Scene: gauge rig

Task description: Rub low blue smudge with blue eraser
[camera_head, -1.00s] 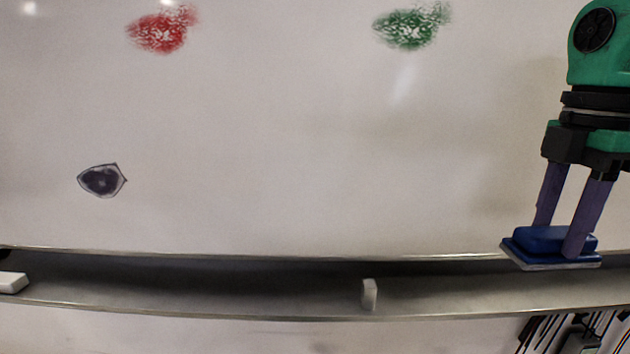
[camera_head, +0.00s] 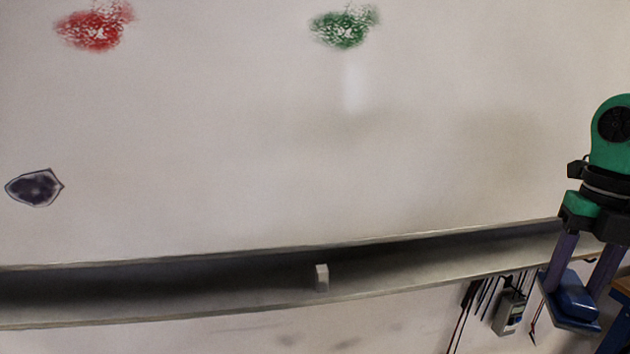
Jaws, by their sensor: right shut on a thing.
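The blue eraser (camera_head: 574,301) is at the lower right of the head view, tilted, with a flat pad under its blue body. My right gripper (camera_head: 575,288) is shut on it, one finger on each side. It is held right of and below the tray's right part, away from the smudges. A dark, nearly black-blue smudge (camera_head: 34,188) with an outlined edge sits low on the whiteboard at the far left. I see no brighter blue smudge. My left gripper is out of view.
A red smudge (camera_head: 95,27) and a green smudge (camera_head: 343,28) are high on the whiteboard (camera_head: 230,140). A metal tray (camera_head: 180,285) runs along the bottom with a small white block (camera_head: 321,278) in it. Cables and a handheld meter (camera_head: 508,313) hang at the lower right.

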